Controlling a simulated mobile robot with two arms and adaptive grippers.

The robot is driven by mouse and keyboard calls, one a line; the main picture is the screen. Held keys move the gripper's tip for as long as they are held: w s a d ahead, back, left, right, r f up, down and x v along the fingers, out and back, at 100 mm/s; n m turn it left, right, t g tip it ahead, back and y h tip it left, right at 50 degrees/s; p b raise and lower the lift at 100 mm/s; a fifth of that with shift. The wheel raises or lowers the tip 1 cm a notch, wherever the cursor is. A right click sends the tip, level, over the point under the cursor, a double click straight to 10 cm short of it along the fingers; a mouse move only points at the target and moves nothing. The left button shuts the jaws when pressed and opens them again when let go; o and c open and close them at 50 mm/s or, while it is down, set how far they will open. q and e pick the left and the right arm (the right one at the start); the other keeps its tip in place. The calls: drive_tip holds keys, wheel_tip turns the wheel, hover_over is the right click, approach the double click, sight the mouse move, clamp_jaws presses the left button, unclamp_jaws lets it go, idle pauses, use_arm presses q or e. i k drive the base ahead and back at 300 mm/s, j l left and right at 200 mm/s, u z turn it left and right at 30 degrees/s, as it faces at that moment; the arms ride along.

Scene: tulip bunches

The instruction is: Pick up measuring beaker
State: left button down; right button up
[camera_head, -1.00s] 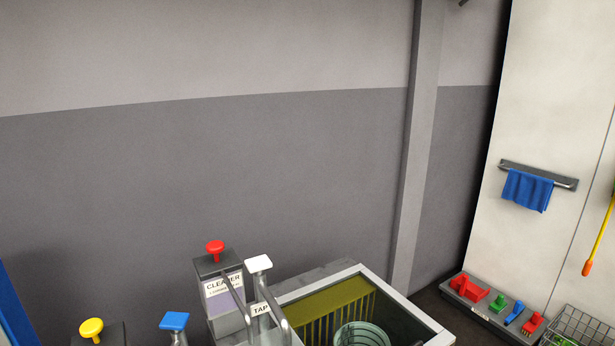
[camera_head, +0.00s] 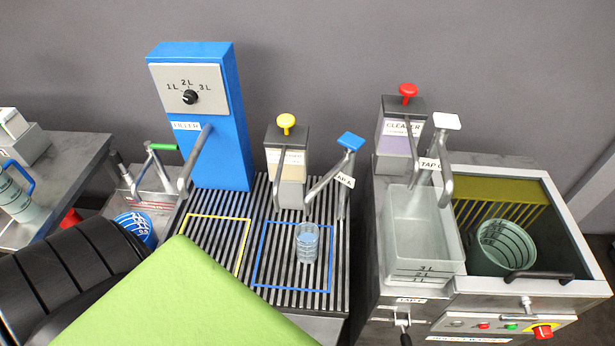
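A small clear beaker (camera_head: 307,243) with dark ring markings stands upright on the slatted grate, inside the blue square outline (camera_head: 262,285). The blue-handled tap is above and a little to its right. A translucent jug (camera_head: 18,200) with a blue handle and dark markings stands on the table at the far left, partly cut off by the frame edge. It is unclear which of these the task means. Neither of my grippers shows; a black ribbed part and a green panel fill the lower left foreground.
A blue filler unit (camera_head: 192,115) with a dial stands behind the grate (camera_head: 330,300). A translucent tank (camera_head: 424,230) marked in litres sits under Tap C. The right-hand basin (camera_head: 595,280) holds a greenish bucket (camera_head: 502,248). Taps and spouts overhang the grate.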

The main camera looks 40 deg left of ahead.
sight(306, 233)
drive_tip(key=u, duration=1.15)
